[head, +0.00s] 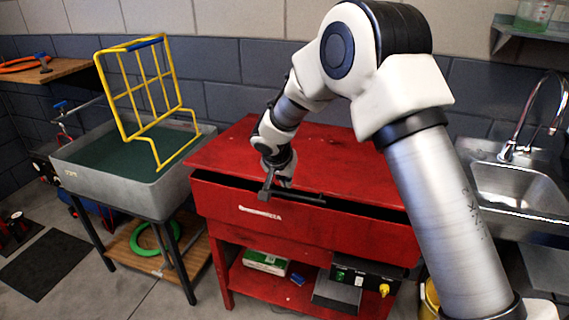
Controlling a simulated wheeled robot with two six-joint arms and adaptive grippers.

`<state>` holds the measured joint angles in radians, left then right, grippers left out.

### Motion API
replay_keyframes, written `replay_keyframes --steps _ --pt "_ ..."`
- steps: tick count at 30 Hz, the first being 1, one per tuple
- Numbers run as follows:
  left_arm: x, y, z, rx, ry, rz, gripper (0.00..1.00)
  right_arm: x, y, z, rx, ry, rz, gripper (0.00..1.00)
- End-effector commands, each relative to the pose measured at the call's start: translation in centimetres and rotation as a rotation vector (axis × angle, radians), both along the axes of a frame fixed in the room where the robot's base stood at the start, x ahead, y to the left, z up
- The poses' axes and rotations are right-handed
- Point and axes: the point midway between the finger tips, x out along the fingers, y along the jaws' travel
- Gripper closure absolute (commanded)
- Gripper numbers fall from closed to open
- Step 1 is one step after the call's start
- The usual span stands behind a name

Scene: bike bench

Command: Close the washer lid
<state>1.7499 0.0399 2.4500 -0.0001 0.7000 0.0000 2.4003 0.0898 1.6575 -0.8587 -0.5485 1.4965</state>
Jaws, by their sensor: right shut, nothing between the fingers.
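The red washer (300,232) stands in the middle of the head view, with a wrench emblem on its front. Its flat red lid (225,155) lies over the top, and a dark gap shows between the lid's front edge and the body, wider toward the right. My right arm reaches across the lid from the right and hides part of it. My right gripper (268,190) is shut and empty at the front edge of the lid, by the gap; whether it touches the lid I cannot tell. My left gripper is not in view.
A grey basin (80,179) with a yellow wire rack (136,88) stands left of the washer. A steel sink (515,188) with a tall faucet is at right. Boxes sit on the washer's lower shelf (250,283). A block wall closes off the back.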

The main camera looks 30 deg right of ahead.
Motion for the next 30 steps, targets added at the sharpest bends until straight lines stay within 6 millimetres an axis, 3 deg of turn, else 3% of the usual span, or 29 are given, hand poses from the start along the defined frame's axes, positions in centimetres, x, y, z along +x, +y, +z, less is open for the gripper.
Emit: replay_keyframes --steps 4,16,25,30 --pt "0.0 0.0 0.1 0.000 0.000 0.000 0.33 -0.2 0.3 -1.1 -0.001 -0.001 0.000 1.00" --pt "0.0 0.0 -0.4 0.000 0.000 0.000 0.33 -0.3 0.4 -1.7 0.000 -0.001 0.000 1.00" --pt "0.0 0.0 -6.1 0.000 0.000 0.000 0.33 -0.6 0.8 -6.9 0.000 -0.001 0.000 1.00" --pt "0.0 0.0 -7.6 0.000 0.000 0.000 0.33 -0.8 1.0 -8.2 0.000 0.000 0.000 1.00"
